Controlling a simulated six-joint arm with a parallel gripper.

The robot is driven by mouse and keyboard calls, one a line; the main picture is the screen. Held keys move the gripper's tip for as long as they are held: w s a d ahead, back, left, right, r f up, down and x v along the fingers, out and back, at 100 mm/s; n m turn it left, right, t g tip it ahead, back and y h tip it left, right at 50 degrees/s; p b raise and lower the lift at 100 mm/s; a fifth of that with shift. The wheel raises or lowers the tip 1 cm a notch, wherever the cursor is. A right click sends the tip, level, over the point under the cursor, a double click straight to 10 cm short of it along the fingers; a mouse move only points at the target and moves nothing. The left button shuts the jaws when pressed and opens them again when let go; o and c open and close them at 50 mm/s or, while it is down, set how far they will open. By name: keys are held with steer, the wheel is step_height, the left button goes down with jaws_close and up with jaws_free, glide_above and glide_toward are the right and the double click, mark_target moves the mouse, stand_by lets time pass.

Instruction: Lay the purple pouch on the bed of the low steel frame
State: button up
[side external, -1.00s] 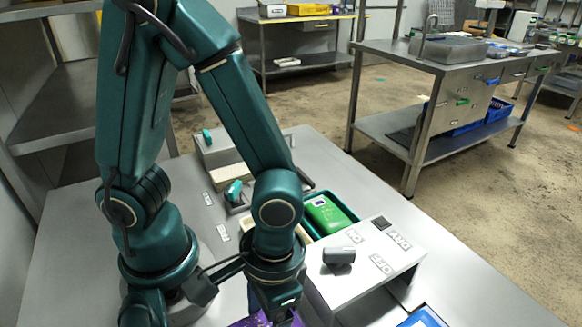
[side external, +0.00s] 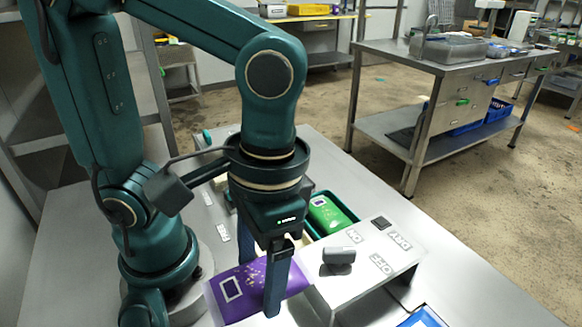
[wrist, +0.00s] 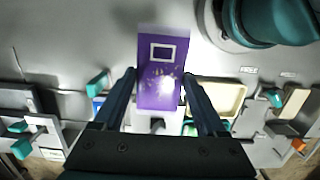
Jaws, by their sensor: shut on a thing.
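The purple pouch (side external: 236,290) has a white outlined square and pale specks on its face. My gripper (wrist: 159,80) is shut on it, with one finger along each long side in the wrist view. In the side view, my gripper (side external: 262,302) points down and holds the pouch near the front of the table, beside the white control box. The pouch's height above the table is hard to judge. A steel frame-like fixture with teal handles (wrist: 42,132) lies at the left of the wrist view; I cannot tell for certain whether it is the low steel frame.
The white control box (side external: 375,252) carries a dark grey knob (side external: 339,256) and lettering. Behind it, a green pouch (side external: 326,214) lies in a dark green tray. A blue item (side external: 424,318) is at front right.

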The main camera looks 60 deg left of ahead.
steer(key=r, duration=0.3)
steer(key=w+r, duration=0.1)
steer(key=r, duration=0.1)
steer(key=shift+a+r, duration=0.2)
steer(key=w+a, duration=1)
steer(key=a, duration=0.3)
steer(key=s+a, duration=0.2)
steer(key=a, duration=0.8)
steer(key=s+a, duration=0.3)
steer(key=a, duration=0.8)
steer(key=w+d+f, duration=0.2)
steer(key=w+f, duration=0.1)
steer(key=f, duration=0.1)
steer(key=w+d+f, duration=0.2)
steer(key=w+f, duration=0.2)
steer(key=w+d+f, duration=0.2)
steer(key=w+f, duration=0.1)
steer(key=f, duration=0.1)
steer(key=shift+w+d, duration=0.2)
steer(key=shift+f, duration=2.1)
steer(key=shift+f, duration=0.15)
